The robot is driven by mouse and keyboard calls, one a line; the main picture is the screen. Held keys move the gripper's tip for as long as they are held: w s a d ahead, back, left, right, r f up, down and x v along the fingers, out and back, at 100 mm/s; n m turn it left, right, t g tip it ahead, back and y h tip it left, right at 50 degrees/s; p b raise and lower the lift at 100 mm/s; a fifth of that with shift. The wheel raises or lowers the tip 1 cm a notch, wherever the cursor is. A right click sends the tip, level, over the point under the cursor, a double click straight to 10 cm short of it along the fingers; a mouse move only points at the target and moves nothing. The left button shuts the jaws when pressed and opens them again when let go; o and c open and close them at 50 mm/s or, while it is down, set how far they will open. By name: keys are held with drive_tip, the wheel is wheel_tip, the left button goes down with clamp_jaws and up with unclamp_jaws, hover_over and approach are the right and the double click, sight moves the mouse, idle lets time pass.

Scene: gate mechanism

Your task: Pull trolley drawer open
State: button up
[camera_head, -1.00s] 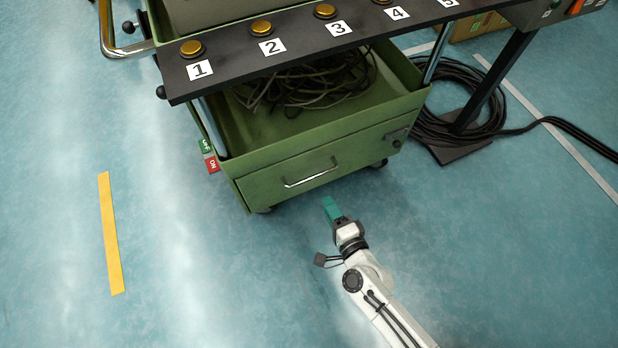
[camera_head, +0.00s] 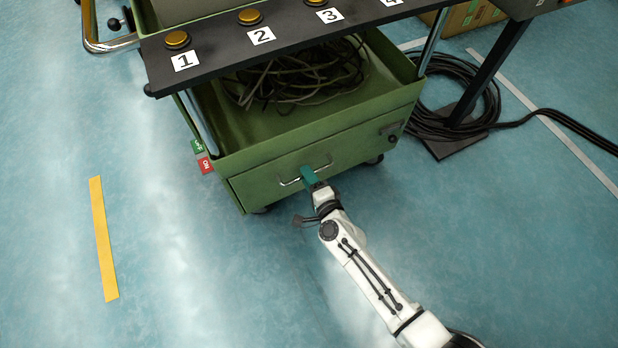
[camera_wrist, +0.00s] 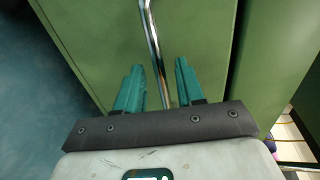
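The green trolley drawer (camera_head: 257,190) is shut in the lower front of the green trolley (camera_head: 230,155). Its chrome bar handle (camera_head: 291,182) is partly hidden by my gripper (camera_head: 308,174) in the head view. In the wrist view the handle (camera_wrist: 154,45) runs down the green drawer front (camera_wrist: 90,40) and passes between the two teal fingers of my gripper (camera_wrist: 158,88). The fingers are apart, with a gap on both sides of the bar, so the gripper is open around the handle.
A black shelf with numbered buttons (camera_head: 215,48) overhangs the trolley. Coiled cables (camera_head: 300,80) lie in the trolley's open tray. A black cable coil (camera_head: 470,115) and a stand foot (camera_head: 455,144) are on the floor at right. The floor in front is clear.

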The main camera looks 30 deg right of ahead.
clamp_jaws()
idle(0.6)
